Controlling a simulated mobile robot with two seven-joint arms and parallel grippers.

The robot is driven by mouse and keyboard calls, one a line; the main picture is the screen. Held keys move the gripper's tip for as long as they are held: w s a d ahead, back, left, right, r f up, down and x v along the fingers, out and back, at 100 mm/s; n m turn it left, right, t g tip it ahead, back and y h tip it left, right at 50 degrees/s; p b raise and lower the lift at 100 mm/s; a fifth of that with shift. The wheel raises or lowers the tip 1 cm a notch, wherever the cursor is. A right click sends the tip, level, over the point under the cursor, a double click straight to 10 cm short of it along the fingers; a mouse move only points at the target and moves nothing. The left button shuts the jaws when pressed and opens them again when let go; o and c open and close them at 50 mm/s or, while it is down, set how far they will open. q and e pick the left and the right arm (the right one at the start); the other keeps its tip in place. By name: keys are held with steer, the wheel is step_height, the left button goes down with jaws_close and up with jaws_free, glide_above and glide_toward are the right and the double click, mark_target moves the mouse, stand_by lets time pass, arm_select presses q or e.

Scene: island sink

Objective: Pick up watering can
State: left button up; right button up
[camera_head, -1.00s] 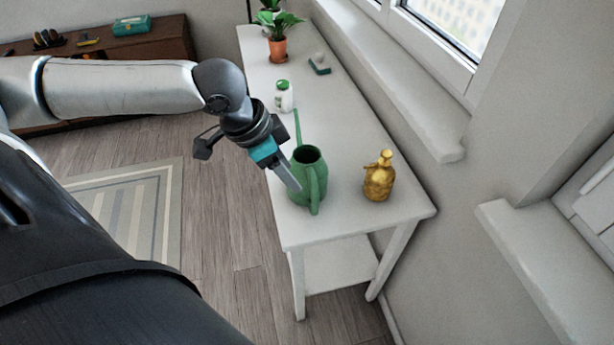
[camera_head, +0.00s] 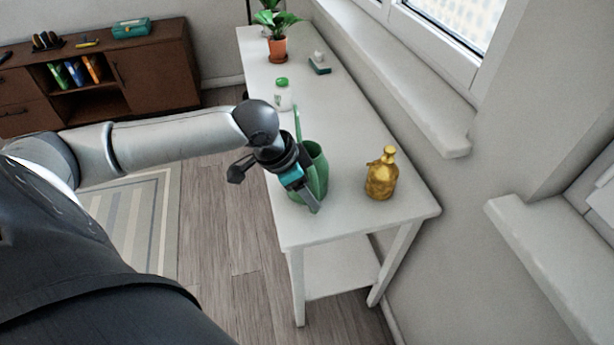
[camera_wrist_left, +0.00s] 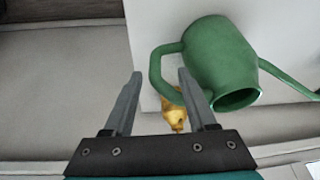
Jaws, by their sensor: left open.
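The green watering can (camera_head: 317,165) stands upright on the white table, near its front end. In the head view my left gripper (camera_head: 314,208) is in front of it and hides part of its body and its handle. In the left wrist view the can (camera_wrist_left: 222,58) is at the upper right, with its spout toward the right edge and its handle toward the left. My left gripper (camera_wrist_left: 158,82) is open there. Its right finger overlaps the handle loop in the picture, and its left finger is outside the handle. I cannot tell whether they touch. My right gripper is not in view.
A gold spray bottle (camera_head: 381,174) stands right of the can. A white jar with a green lid (camera_head: 283,95), a potted plant (camera_head: 278,45) and a teal tray (camera_head: 320,66) stand farther back on the white table (camera_head: 345,222). The wall and window sill (camera_head: 440,135) border its right side.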

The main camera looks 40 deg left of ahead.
mark_target(314, 214)
arm_select(q)
steer(key=x, duration=0.1)
steer(key=b+x, duration=0.1)
steer(key=x, duration=0.2)
steer(key=shift+s+d+f, duration=0.1)
steer(key=shift+s+d, duration=0.05)
steer(key=shift+d, duration=0.15)
steer(key=shift+f+b, duration=0.2)
steer(key=shift+b, duration=0.15)
steer(key=c, duration=0.6)
jaws_close()
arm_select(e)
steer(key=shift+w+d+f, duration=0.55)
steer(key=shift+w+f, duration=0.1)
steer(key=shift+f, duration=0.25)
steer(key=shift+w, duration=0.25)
